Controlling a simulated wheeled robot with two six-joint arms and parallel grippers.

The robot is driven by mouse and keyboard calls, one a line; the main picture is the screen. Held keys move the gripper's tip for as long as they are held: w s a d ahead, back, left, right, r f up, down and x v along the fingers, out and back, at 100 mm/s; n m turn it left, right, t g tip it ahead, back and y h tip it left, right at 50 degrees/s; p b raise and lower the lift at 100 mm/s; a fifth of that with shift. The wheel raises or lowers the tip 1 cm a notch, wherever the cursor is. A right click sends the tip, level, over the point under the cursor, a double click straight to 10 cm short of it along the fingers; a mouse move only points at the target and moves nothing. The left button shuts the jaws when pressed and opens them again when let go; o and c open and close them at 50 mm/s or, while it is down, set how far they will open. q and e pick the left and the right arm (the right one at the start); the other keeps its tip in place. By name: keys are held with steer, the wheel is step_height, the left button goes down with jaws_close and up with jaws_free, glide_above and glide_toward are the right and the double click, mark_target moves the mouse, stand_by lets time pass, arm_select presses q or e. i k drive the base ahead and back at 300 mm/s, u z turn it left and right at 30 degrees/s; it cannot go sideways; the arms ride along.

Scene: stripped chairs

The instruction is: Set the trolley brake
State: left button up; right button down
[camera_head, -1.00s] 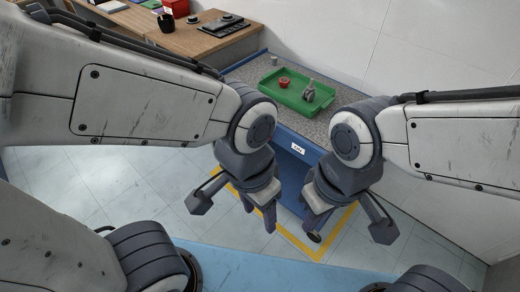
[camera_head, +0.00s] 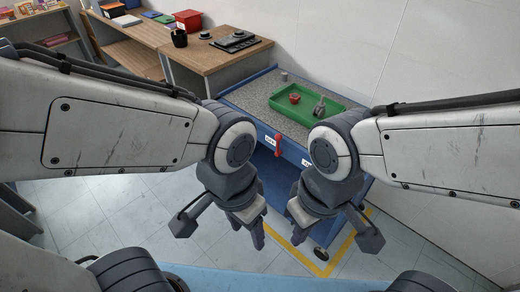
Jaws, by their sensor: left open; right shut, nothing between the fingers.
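The trolley (camera_head: 262,91) is blue with a speckled grey top and stands ahead of me. A red lever (camera_head: 278,145) hangs on its front edge, between two white labels, just above and between my two wrists. I cannot read the lever's setting. A dark caster wheel (camera_head: 321,254) shows under the trolley, beside my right gripper. My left gripper (camera_head: 252,238) is open, empty and points down in front of the trolley. My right gripper (camera_head: 301,224) is shut and empty, also pointing down, apart from the lever. My forearms hide parts of the trolley's front.
A green tray (camera_head: 329,120) on the trolley holds a red part (camera_head: 295,99) and a grey part (camera_head: 319,107). A small grey cylinder (camera_head: 284,76) stands behind it. A wooden desk (camera_head: 205,58) is at the back left, a white wall at right. Yellow floor tape (camera_head: 345,252) borders the trolley.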

mark_target(278, 138)
steer(key=z, duration=0.25)
steer(key=i, duration=1.15)
steer(key=u, duration=0.45)
